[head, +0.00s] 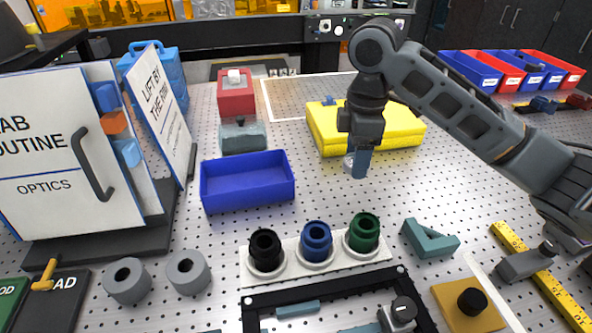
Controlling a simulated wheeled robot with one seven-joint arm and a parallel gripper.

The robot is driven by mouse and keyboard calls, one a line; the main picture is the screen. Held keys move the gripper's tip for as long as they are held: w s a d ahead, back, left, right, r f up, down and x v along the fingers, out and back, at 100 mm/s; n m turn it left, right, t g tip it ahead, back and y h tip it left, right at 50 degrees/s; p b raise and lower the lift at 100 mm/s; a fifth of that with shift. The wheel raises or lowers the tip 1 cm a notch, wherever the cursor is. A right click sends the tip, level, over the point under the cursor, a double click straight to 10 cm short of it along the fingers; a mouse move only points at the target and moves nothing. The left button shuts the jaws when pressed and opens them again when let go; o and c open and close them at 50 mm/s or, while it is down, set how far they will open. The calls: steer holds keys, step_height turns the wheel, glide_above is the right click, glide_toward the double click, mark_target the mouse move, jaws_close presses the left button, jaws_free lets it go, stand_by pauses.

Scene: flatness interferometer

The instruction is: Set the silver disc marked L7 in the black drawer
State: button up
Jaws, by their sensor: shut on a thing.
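My gripper (357,164) points down over the perforated table, just in front of the yellow block. It is shut on a small pale silver disc (349,161), which shows at the left edge of the blue-grey finger. Most of the disc is hidden behind the finger, and no L7 mark can be read. A black open frame (255,300) at the bottom centre may be the black drawer. It holds a few blue-grey pieces and is cut off by the picture's lower edge.
A white strip with black, blue and green knobbed pieces (316,238) stands behind the black frame. A blue open bin (248,193) is to the left, a teal triangle (430,240) to the right. The yellow block (400,135) lies behind my gripper. Bare table lies in front of it.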

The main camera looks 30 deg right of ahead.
glide_above(312, 188)
step_height(312, 188, down, 6)
steer(key=shift+r, duration=0.2)
steer(key=shift+f, duration=2)
steer(key=shift+f, duration=0.2)
steer(key=o, duration=1.1)
steer(key=shift+r, duration=0.15)
